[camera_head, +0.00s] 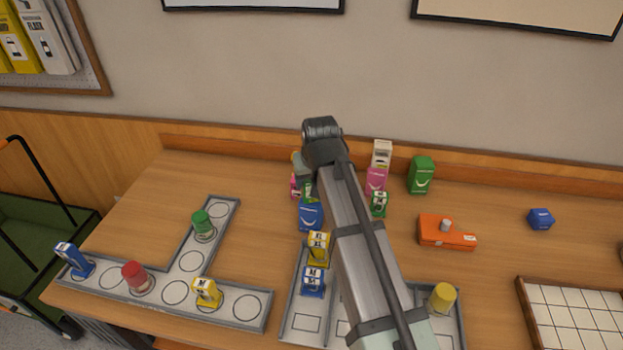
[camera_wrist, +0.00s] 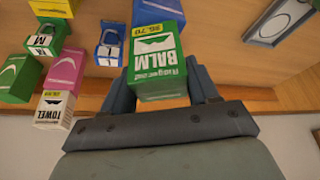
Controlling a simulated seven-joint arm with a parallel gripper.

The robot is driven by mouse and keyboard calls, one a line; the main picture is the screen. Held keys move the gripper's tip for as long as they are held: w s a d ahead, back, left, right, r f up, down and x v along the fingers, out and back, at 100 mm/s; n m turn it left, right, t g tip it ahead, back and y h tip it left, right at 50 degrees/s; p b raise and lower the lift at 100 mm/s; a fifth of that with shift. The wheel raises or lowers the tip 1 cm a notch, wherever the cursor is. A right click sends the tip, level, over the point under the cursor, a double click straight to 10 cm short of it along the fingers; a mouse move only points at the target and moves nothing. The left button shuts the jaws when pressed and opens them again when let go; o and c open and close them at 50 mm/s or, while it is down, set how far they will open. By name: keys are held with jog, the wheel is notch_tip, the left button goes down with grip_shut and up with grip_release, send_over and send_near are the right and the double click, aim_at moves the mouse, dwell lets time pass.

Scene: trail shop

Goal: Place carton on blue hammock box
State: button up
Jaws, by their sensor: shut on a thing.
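My gripper (camera_wrist: 160,92) is shut on a green and white carton (camera_wrist: 158,62) marked BALM, with a finger on either side of it. The blue hammock box (camera_head: 311,217) stands on the table with a pale curved mark on its front. Part of a blue box, probably the same one, shows just beyond the carton in the wrist view (camera_wrist: 158,12). In the head view a little of the green carton (camera_head: 308,190) shows right above the blue box, and my arm hides much of it. I cannot tell whether carton and box touch.
To the right stand a pink box (camera_head: 376,180), a white carton (camera_head: 382,154), a green box (camera_head: 421,175) and a small green item (camera_head: 379,204). Yellow (camera_head: 318,246) and blue (camera_head: 313,282) items stand in front. An orange thing (camera_head: 446,232) lies further right, with bare table around it.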

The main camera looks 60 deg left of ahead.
jog(key=shift+f, duration=0.15)
jog(key=o, duration=1.1)
jog(key=v, duration=1.2)
